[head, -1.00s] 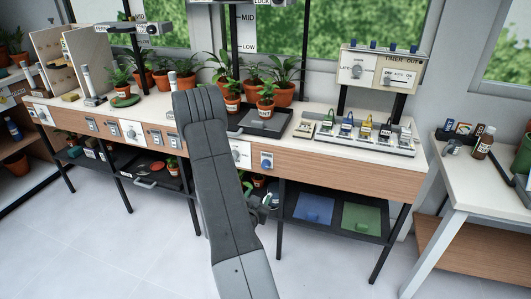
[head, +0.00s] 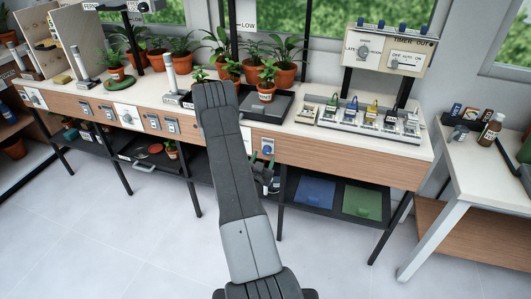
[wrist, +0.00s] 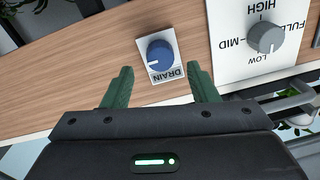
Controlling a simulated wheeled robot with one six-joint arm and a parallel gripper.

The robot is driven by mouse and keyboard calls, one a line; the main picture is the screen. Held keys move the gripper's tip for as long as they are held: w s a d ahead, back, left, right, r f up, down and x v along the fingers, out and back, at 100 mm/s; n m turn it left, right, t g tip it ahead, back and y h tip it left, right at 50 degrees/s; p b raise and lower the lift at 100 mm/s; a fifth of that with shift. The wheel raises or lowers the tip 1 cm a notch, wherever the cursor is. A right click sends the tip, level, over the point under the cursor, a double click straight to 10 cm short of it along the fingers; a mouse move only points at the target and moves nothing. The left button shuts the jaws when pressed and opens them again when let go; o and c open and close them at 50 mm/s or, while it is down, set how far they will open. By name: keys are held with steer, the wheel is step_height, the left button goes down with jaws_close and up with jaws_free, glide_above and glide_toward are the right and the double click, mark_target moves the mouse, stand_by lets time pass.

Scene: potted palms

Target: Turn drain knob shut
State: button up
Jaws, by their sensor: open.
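The drain knob (wrist: 159,54) is a round blue dial on a white plate marked DRAIN in the wrist view. The plate appears turned there, with its lettering upside down. A pale mark shows on the knob, but I cannot tell its setting clearly. In the head view the knob (head: 267,148) is on the bench's wooden front, just right of my arm. My gripper (wrist: 160,73) is open and empty. Its two green fingers point at the panel, one to each side of the plate, apart from the knob. In the head view my gripper (head: 267,176) is partly hidden by my arm.
A grey dial (wrist: 265,38) marked HIGH, MID and LOW is on a white plate beside the drain plate. The bench (head: 340,160) has a lower shelf with a blue mat (head: 314,191) and a green mat (head: 362,198). Open floor lies in front.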

mark_target(266, 152)
steer(key=shift+x, duration=1.9)
steer(key=c, duration=1)
steer(key=shift+o, duration=0.2)
